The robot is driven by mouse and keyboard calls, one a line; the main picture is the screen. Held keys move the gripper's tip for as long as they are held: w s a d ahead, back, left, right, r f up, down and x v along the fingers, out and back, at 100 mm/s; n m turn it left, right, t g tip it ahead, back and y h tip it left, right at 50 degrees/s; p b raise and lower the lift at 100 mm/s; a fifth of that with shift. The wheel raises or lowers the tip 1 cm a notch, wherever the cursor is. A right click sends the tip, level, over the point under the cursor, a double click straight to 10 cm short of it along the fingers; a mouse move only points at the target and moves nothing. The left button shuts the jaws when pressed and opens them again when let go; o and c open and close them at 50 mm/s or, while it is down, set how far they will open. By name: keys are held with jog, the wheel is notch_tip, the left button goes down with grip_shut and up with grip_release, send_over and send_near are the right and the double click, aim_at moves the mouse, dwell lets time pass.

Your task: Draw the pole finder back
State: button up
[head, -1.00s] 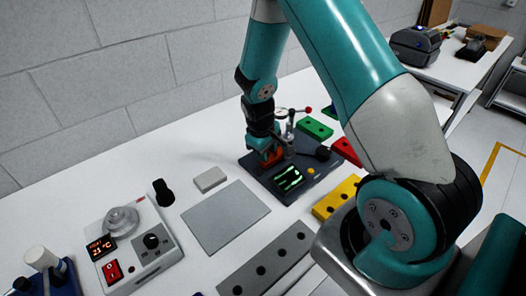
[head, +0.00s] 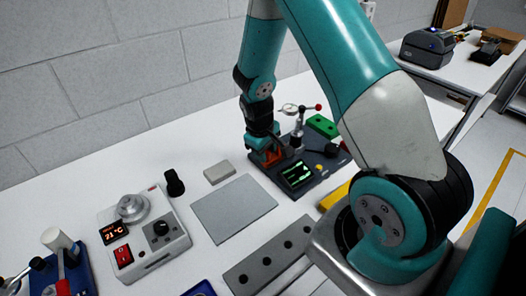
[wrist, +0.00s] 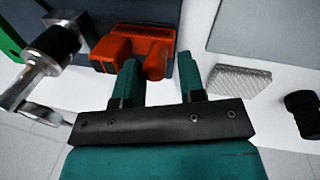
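An orange-red block with a protruding part, apparently the pole finder (wrist: 125,42), lies at the edge of the dark fixture (wrist: 150,14) in the wrist view. It also shows below my gripper in the head view (head: 272,157). My gripper (wrist: 158,72) has its two teal fingers well apart. The fixture bears a lit green-trace display (head: 297,174) and a dial gauge on a post (head: 290,109).
A small light-grey block (head: 219,172), a grey mat (head: 235,208) and a black knobbed cylinder (head: 175,183) lie left of the fixture. A heater unit (head: 145,232) stands further left. A green block (head: 322,126) is behind. The gauge post is close to my gripper.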

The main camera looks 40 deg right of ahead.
dwell(0.3)
jog(key=shift+w+r, duration=0.1)
jog(key=shift+r, duration=0.05)
jog(key=a+r+b, duration=0.2)
jog(key=a+r, duration=0.1)
jog(key=r, duration=1.3)
jog(key=shift+s+r, duration=0.3)
jog(key=shift+r, duration=0.1)
jog(key=shift+a, duration=0.1)
jog(key=s+a+r+n+y, duration=0.2)
jog(key=s+a+r+y, duration=0.1)
jog(key=s+a, duration=0.7)
jog(key=s+a+r+n+y, duration=0.3)
jog(key=s+a, duration=0.7)
jog(key=a, duration=0.1)
jog(key=shift+s+a+r, duration=0.15)
jog(key=shift+a+r, duration=0.15)
jog(key=shift+r, duration=0.1)
